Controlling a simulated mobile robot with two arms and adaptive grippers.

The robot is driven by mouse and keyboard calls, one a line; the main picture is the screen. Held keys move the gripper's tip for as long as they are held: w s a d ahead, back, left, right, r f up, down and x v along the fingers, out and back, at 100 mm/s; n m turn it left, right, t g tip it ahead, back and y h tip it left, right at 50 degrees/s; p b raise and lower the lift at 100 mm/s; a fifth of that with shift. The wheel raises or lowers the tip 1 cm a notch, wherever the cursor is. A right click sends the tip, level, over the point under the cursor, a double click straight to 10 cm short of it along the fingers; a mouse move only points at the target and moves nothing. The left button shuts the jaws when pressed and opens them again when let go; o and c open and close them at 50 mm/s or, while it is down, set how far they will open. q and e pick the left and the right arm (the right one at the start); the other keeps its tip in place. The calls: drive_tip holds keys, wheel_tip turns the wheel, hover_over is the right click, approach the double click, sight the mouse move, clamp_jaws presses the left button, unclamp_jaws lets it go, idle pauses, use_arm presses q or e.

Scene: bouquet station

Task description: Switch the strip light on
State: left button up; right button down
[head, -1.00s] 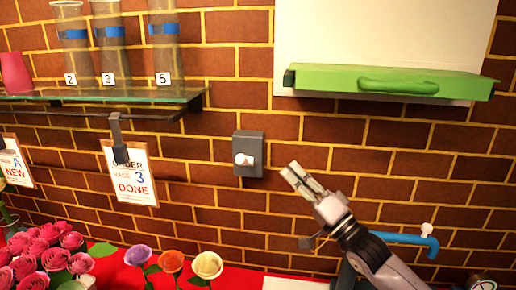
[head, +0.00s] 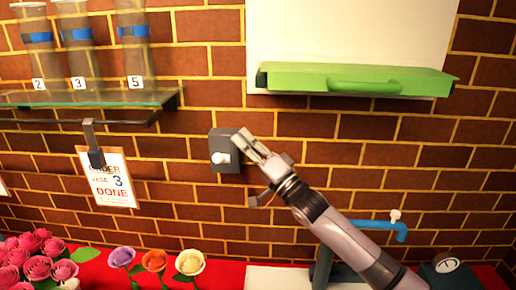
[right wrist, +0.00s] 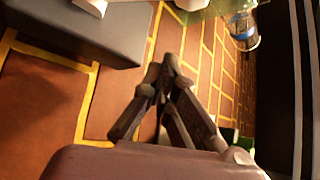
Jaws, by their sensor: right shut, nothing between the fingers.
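A dark grey switch box (head: 223,165) with a white knob (head: 221,158) is mounted on the brick wall, near the middle of the head view. My right gripper (head: 240,140) is shut and empty. Its fingertips overlap the box's upper right part in the head view, close to the knob; I cannot tell whether they touch. In the right wrist view the shut fingers (right wrist: 168,62) are in the middle. The grey box (right wrist: 85,38) is at the upper left there, and the white knob (right wrist: 92,5) is cut off by the top edge. My left gripper is not in view.
A green ledge (head: 350,78) with a handle juts out below a white panel (head: 350,30). A glass shelf (head: 100,98) with vases is at the upper left. Order cards (head: 108,185) hang below it. Flowers (head: 155,261) stand along the red table; a blue pipe (head: 375,226) is at right.

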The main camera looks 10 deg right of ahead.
drive_tip(key=shift+s+a+f+p, duration=0.35)
drive_tip(key=shift+a+p, duration=0.05)
drive_tip(key=shift+a, duration=0.15)
drive_tip(key=shift+s+a+f+p, duration=0.3)
drive_tip(key=shift+a+p, duration=0.05)
drive_tip(key=shift+a, duration=0.15)
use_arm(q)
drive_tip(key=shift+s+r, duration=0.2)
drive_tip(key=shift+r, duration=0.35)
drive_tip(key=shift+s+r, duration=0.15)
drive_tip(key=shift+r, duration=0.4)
use_arm(e)
drive_tip(key=shift+s+a+f, duration=0.25)
drive_tip(key=shift+s+f, duration=0.1)
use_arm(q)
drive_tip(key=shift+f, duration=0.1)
